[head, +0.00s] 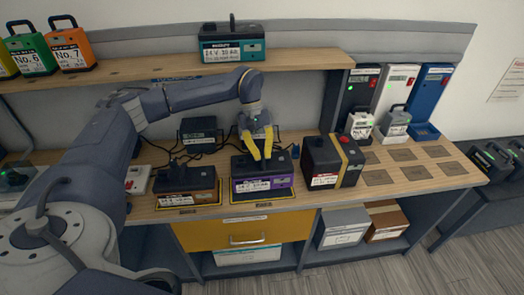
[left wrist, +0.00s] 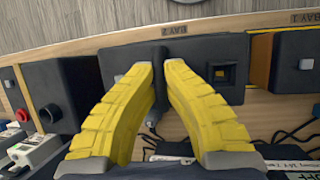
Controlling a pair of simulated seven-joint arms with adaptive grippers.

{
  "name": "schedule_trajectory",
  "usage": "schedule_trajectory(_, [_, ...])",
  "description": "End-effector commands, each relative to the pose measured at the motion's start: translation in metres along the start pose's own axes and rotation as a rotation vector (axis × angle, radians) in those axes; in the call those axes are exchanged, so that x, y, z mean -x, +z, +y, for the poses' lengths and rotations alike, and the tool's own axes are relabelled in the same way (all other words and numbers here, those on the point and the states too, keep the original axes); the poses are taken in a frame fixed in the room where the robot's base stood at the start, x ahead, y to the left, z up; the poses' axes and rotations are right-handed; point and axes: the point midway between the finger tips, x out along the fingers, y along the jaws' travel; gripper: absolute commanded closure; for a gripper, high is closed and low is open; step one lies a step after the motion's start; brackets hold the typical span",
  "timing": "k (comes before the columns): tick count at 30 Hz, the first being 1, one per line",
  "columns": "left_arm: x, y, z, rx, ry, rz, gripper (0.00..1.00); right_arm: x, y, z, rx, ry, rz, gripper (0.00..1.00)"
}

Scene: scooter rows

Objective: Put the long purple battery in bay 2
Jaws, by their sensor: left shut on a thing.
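The long purple battery (head: 264,184) has a dark top and a purple front with a white label. It is upright over the yellow-edged bay 2 (head: 265,204) on the bench; I cannot tell if its base is fully down. My left gripper (head: 262,154), with yellow fingers, comes from above and is shut on the battery's handle. In the left wrist view the fingers (left wrist: 165,75) close around the narrow dark handle, with the battery's dark top (left wrist: 200,52) beneath and the bay 2 label (left wrist: 174,31) beyond. My right gripper is not in view.
A brown-labelled battery (head: 187,181) stands in the bay to the left. A black battery with a yellow strap (head: 332,162) stands close on the right. Cables and a dark charger (head: 198,133) lie behind. A shelf (head: 165,72) with more batteries is above.

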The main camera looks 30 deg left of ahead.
Motion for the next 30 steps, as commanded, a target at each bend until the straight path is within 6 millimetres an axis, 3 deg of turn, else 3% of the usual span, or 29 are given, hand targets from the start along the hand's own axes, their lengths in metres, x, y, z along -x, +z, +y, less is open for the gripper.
schedule_trajectory(12, [-0.033,-0.013,-0.005,-0.001,0.003,-0.002,1.00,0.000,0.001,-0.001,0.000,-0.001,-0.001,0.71])
schedule_trajectory(19, [-0.034,-0.014,-0.005,-0.001,0.003,0.000,1.00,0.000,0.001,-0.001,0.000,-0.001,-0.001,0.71])
schedule_trajectory(20, [-0.036,-0.015,-0.007,0.000,-0.001,-0.001,0.89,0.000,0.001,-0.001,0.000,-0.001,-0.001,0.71])
schedule_trajectory(24, [-0.036,-0.015,-0.007,0.000,-0.001,-0.001,0.73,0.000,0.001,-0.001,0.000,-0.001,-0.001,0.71])
schedule_trajectory(30, [-0.036,-0.015,-0.007,0.001,-0.001,-0.001,0.71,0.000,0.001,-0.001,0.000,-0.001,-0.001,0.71])
